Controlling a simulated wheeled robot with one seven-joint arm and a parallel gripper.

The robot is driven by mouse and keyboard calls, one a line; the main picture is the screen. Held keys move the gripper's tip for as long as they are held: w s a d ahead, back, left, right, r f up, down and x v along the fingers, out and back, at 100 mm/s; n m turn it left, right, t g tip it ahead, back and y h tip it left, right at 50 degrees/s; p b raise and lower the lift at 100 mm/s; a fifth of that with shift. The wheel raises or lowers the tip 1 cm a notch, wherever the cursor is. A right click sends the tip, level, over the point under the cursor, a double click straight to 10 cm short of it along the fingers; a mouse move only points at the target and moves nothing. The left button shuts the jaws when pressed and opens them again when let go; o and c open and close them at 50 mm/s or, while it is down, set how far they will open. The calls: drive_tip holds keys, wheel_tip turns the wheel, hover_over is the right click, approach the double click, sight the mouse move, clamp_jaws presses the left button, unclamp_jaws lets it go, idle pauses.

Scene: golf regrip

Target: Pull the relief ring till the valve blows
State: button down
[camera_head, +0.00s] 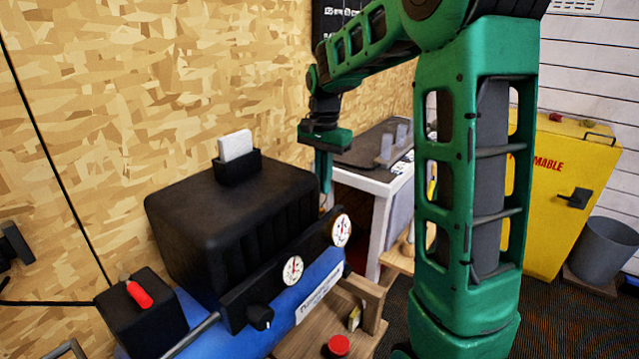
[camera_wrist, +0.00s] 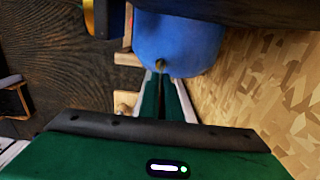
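The compressor's blue tank (camera_head: 322,272) lies under a black housing (camera_head: 240,215), with two round gauges (camera_head: 341,230) on a black panel. In the wrist view the rounded end of the blue tank (camera_wrist: 180,35) fills the top middle. A small brass fitting (camera_wrist: 161,64) sticks out of it; I cannot make out a separate ring on it. My gripper (camera_head: 323,188) points down beside the far end of the compressor. In the wrist view its green fingers (camera_wrist: 160,80) lie close together, with their tips just short of the fitting or at it. I cannot tell whether they grip anything.
A black box with a red switch (camera_head: 138,294) stands at the lower left. A wooden stand with a red button (camera_head: 339,345) is in front of the tank. A white-edged table (camera_head: 365,180), a yellow cabinet (camera_head: 560,200) and a grey bin (camera_head: 603,250) stand behind. A wood-chip wall (camera_wrist: 265,95) runs close alongside.

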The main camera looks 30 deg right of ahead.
idle(0.4)
drive_tip(key=shift+r, duration=0.7)
drive_tip(key=c, duration=2)
unclamp_jaws()
wheel_tip(320, 180, up, 11)
drive_tip(key=shift+w+f, duration=0.1)
drive_tip(key=shift+f, duration=0.05)
